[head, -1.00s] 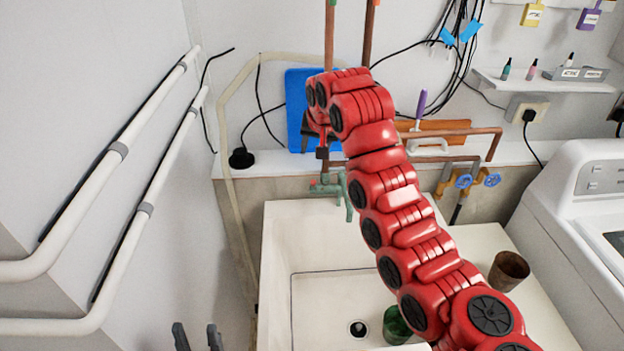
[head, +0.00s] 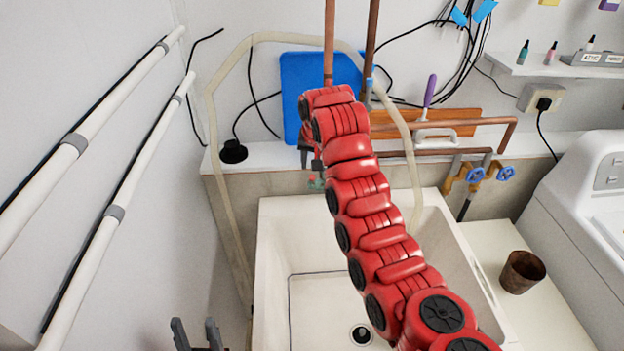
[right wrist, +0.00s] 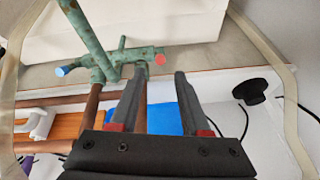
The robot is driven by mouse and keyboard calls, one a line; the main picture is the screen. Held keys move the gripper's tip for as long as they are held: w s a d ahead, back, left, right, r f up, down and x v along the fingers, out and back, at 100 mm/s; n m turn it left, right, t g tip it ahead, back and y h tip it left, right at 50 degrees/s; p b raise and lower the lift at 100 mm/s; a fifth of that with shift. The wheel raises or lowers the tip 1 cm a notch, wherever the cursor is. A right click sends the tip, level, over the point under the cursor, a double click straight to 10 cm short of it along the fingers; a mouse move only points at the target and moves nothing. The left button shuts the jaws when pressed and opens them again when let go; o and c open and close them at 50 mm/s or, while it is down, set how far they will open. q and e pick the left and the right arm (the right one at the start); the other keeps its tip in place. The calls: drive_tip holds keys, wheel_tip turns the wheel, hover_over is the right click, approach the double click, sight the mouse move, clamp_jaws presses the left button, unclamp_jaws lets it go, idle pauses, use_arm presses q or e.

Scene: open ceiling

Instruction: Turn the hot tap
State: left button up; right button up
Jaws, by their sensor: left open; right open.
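The green, weathered tap shows in the right wrist view (right wrist: 105,60), with a blue-marked end (right wrist: 62,71) on the left and a red-marked end (right wrist: 160,59) on the right. My right gripper (right wrist: 160,72) is open, and the red end shows between its fingertips; I cannot tell whether they touch it. In the head view my red right arm reaches over the sink and hides most of the tap; only a small green part (head: 316,184) shows. My left gripper (head: 195,325) is open and empty at the bottom left.
The white sink (head: 272,235) lies below the right arm. Copper pipes (head: 329,45) rise behind it, and blue valves (head: 506,173) are at the right. A brown cup (head: 522,272) stands beside the sink. White wall pipes (head: 95,115) run along the left.

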sight(312, 183)
drive_tip(key=p+x, duration=0.3)
drive_tip(key=x, duration=0.6)
drive_tip(key=shift+w+f, duration=0.2)
drive_tip(key=shift+f, duration=0.05)
drive_tip(key=shift+c, duration=0.3)
clamp_jaws()
idle(0.9)
